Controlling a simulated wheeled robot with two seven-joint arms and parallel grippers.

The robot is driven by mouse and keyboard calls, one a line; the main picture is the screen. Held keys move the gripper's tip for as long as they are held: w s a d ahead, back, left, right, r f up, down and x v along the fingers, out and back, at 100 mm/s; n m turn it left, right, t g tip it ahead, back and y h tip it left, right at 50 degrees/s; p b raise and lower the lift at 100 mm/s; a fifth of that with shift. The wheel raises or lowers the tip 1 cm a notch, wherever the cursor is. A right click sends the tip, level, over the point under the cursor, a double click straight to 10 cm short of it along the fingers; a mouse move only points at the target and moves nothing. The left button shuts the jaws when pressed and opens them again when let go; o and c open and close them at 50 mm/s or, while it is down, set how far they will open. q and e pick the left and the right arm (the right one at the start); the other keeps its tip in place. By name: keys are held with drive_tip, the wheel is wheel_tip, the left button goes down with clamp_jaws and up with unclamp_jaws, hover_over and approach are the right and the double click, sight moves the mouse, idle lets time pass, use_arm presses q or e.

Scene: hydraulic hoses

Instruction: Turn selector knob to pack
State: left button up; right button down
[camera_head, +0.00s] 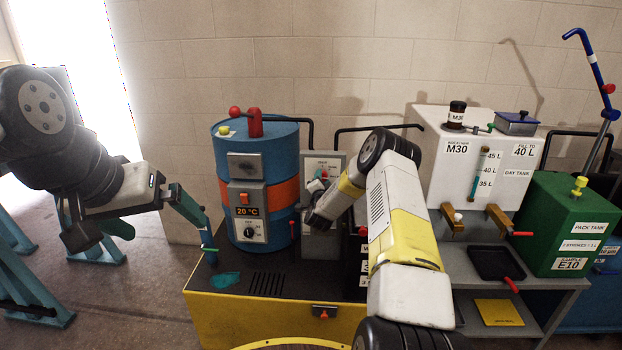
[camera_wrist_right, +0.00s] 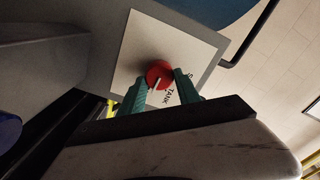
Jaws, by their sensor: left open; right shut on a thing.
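The selector knob is red with a white pointer line and sits on a white label plate (camera_wrist_right: 195,50) in the right wrist view. The knob (camera_wrist_right: 159,73) lies between the green fingers of my right gripper (camera_wrist_right: 160,85), which is shut on it. The word TANK is readable beside it; other lettering is partly covered. In the head view the selector panel (camera_head: 326,160) stands right of the blue drum, and my right wrist covers much of it. My left gripper (camera_head: 165,225) is open and empty, left of the drum.
The blue drum (camera_head: 232,165) with an orange band stands on a black-topped yellow cabinet (camera_head: 240,320). A white day tank (camera_head: 455,160) and a green pack tank (camera_head: 565,225) stand at right. A black tray (camera_head: 495,262) sits below the day tank.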

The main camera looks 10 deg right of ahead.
drive_tip(key=shift+f+m, duration=0.1)
drive_tip(key=shift+m, duration=0.5)
drive_tip(key=c, duration=0.9)
unclamp_jaws()
drive_tip(key=shift+o, duration=0.2)
drive_tip(key=v, duration=0.8)
